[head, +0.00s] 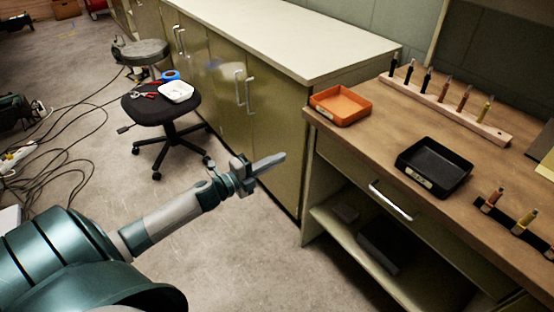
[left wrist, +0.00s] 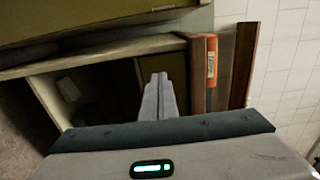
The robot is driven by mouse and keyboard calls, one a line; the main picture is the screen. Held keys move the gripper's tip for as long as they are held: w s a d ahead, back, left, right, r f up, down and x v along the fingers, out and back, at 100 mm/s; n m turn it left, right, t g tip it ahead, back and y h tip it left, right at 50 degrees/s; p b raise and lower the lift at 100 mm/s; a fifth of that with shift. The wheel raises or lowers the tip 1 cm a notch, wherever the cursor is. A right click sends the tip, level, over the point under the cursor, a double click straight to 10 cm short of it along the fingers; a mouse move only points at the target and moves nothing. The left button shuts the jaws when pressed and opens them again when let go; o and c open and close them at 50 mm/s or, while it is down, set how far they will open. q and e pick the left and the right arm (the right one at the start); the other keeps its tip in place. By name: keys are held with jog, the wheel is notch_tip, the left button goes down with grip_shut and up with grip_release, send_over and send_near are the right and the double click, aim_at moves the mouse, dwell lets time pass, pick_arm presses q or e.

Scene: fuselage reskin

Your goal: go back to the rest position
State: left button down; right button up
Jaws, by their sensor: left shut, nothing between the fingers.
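My left gripper (head: 268,164) is in the middle of the head view, over the floor to the left of the wooden workbench (head: 400,124). Its fingers are shut together with nothing between them. In the left wrist view the shut fingers (left wrist: 159,98) point toward the bench's shelves, and the gripper is apart from the bench. My right gripper is in neither view.
An orange tray (head: 341,105), a black tray (head: 434,167) and a wooden rack (head: 445,107) of several upright tools stand on the workbench. A black stool (head: 160,106) holds a white tray. Cables (head: 62,150) lie on the floor at left. Green cabinets (head: 270,140) stand behind.

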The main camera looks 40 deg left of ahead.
pick_arm(q)
jog(key=shift+f, duration=0.1)
jog(key=s+d+f+n+g+y+p, duration=0.15)
jog(key=s+f+n, duration=0.25)
jog(key=f, duration=0.5)
jog(key=s+d+f+n+g+y, duration=0.2)
jog(key=s+f+n, duration=0.2)
jog(key=f, duration=0.4)
jog(key=s+d+f+n+g+y+p, duration=0.15)
jog(key=s+f+n, duration=0.25)
jog(key=f, duration=0.5)
jog(key=s+d+f+n+g+p, duration=0.1)
jog(key=s+d+f+n+g, duration=0.2)
jog(key=s+d+f, duration=0.5)
jog(key=s+d+f+n+g+p, duration=0.1)
jog(key=s+d+f+n+g, duration=0.2)
jog(key=s+d+f, duration=0.5)
jog(key=s+f+n, duration=0.1)
jog(key=s, duration=0.5)
jog(key=shift+d+g+h, duration=0.3)
jog(key=shift+d+g, duration=0.1)
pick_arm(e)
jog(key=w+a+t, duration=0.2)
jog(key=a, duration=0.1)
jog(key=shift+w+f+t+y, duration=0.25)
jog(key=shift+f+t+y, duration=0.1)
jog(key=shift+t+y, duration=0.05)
